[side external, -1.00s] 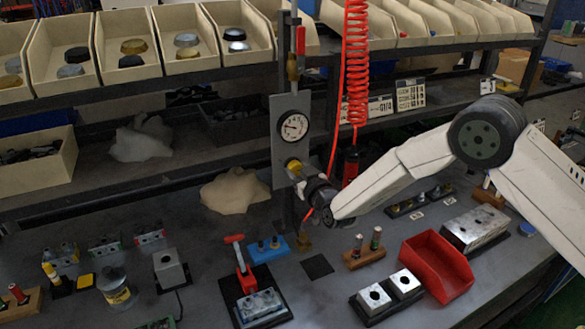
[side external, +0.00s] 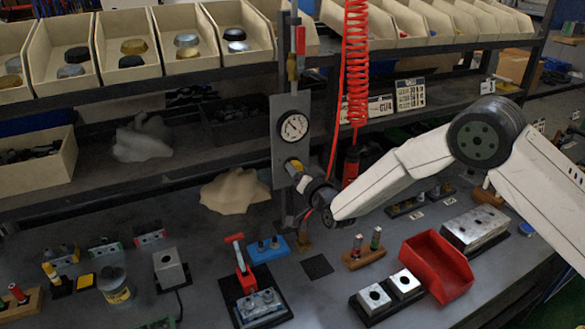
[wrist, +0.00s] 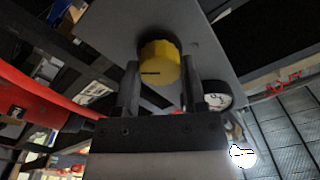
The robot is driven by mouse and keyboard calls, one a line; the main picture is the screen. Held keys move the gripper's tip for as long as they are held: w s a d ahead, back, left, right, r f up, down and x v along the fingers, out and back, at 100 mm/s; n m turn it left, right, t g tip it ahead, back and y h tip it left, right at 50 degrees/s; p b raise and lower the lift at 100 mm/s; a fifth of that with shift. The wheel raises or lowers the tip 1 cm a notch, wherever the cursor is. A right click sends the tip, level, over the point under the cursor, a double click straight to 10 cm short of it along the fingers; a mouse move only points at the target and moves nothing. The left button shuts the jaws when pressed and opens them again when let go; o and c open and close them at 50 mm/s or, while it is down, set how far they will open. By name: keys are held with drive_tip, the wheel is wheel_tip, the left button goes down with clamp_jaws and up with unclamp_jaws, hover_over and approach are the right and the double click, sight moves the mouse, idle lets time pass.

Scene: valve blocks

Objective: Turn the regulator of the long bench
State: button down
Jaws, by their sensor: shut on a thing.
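The regulator is a yellow knob on an upright grey panel; the knob (wrist: 160,66) shows clearly in the wrist view with a dark mark on its face. In the side view the knob (side external: 291,165) sits low on the panel (side external: 279,148), partly hidden by my gripper. A round white pressure gauge (side external: 293,126) is above the knob, and its edge also shows in the wrist view (wrist: 216,95). My gripper (wrist: 160,78) reaches the knob from the front, with one dark finger on each side of it, shut on it.
A red coiled hose (side external: 357,70) hangs just right of the panel, close to my arm. A beige lump (side external: 235,190) lies left of the panel. Below are a red bin (side external: 437,268), a red-handled clamp (side external: 243,268) and several metal blocks.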

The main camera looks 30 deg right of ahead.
drive_tip(key=shift+m, duration=0.4)
drive_tip(key=shift+c, duration=0.7)
unclamp_jaws()
drive_tip(key=shift+s, duration=0.1)
drive_tip(key=s, duration=0.7)
drive_tip(key=shift+s, duration=0.35)
drive_tip(key=shift+d, duration=0.15)
